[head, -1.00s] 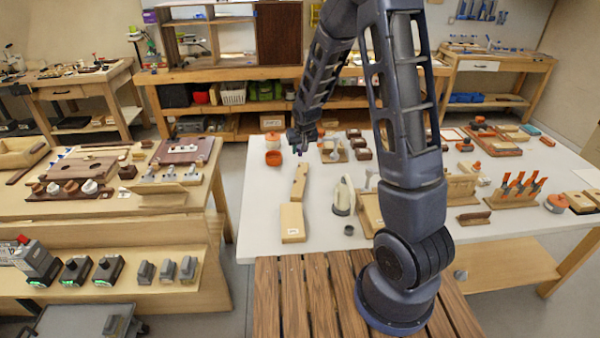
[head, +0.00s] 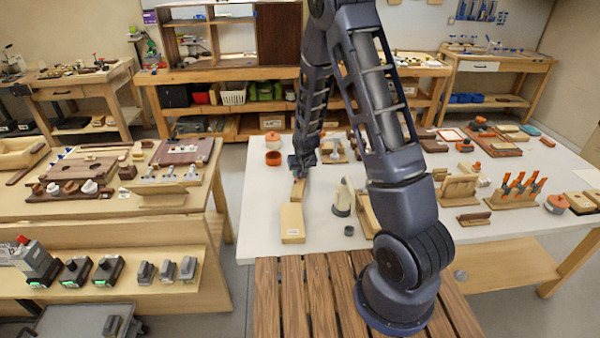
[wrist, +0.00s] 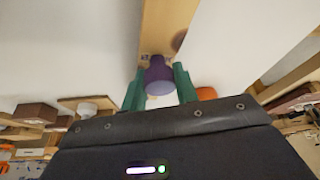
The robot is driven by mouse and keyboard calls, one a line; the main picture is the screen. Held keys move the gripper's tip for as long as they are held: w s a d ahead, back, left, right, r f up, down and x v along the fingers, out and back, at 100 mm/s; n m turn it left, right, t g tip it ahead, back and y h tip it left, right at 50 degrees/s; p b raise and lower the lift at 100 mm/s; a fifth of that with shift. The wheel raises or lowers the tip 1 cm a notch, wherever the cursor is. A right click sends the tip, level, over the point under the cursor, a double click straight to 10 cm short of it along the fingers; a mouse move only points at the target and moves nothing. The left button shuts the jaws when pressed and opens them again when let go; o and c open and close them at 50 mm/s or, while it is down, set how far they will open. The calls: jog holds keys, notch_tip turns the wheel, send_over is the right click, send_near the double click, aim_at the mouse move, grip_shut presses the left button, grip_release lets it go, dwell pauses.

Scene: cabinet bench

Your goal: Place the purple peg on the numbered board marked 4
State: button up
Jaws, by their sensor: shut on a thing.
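The purple peg (wrist: 158,76) is between the green fingers of my gripper (wrist: 159,84) in the wrist view, and the gripper is shut on it. A pale wooden board (wrist: 165,25) lies just beyond the peg, with a round dark spot (wrist: 178,40) close to the peg's tip. I cannot tell whether the peg touches the board. In the head view my gripper (head: 302,166) is at the far end of the narrow wooden board (head: 298,190) and hides part of it. The peg is hidden there. No number is readable on the board.
A cream and grey upright object (head: 343,198) stands to the right. An orange container (head: 273,158) is to the left. The white table (head: 255,205) is clear on its left side.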

jog(key=shift+f, duration=0.1)
jog(key=o, duration=0.9)
jog(key=shift+o, duration=0.2)
jog(key=s+d+r, duration=0.4)
jog(key=s+r, duration=0.1)
jog(key=r, duration=0.5)
jog(key=s+d+r+m, duration=0.1)
jog(key=s+d+r, duration=0.35)
jog(key=r, duration=0.45)
jog(key=s+d+r, duration=0.4)
jog(key=s+r, duration=0.1)
jog(key=r, duration=0.5)
jog(key=s+d+r, duration=0.3)
jog(key=s+r, duration=0.1)
jog(key=s, duration=0.5)
jog(key=s+d+r+m, duration=0.1)
jog(key=s+d+r, duration=0.2)
jog(key=s, duration=0.6)
notch_tip(320, 180, up, 2)
jog(key=shift+s+d+h, duration=0.25)
jog(key=shift+s+h, duration=0.1)
jog(key=shift+h, duration=0.05)
